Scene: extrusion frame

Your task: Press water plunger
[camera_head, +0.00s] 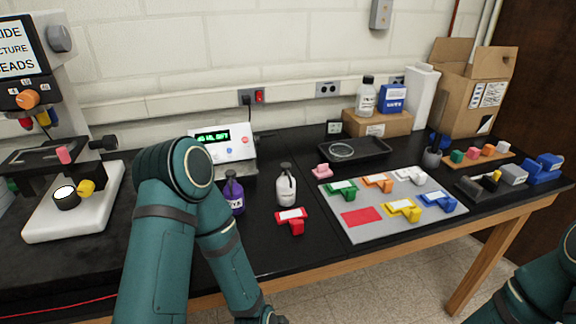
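A white pump bottle (286,188) with a dark top stands upright on the black bench near the middle. A purple pump bottle (233,195) with a dark top stands to its left, close to my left arm. Their labels are too small to read, so I cannot tell which one is the water. My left arm rises in front of the bench and bends down to the bottom edge, where its end is cut off. My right arm shows only at the bottom right corner. Neither gripper's fingers are visible.
A red block (292,217) lies in front of the white bottle. A grey mat (350,235) with several coloured blocks lies to the right. A white device (223,145) with a display stands behind the purple bottle. A microscope (75,190) stands at left.

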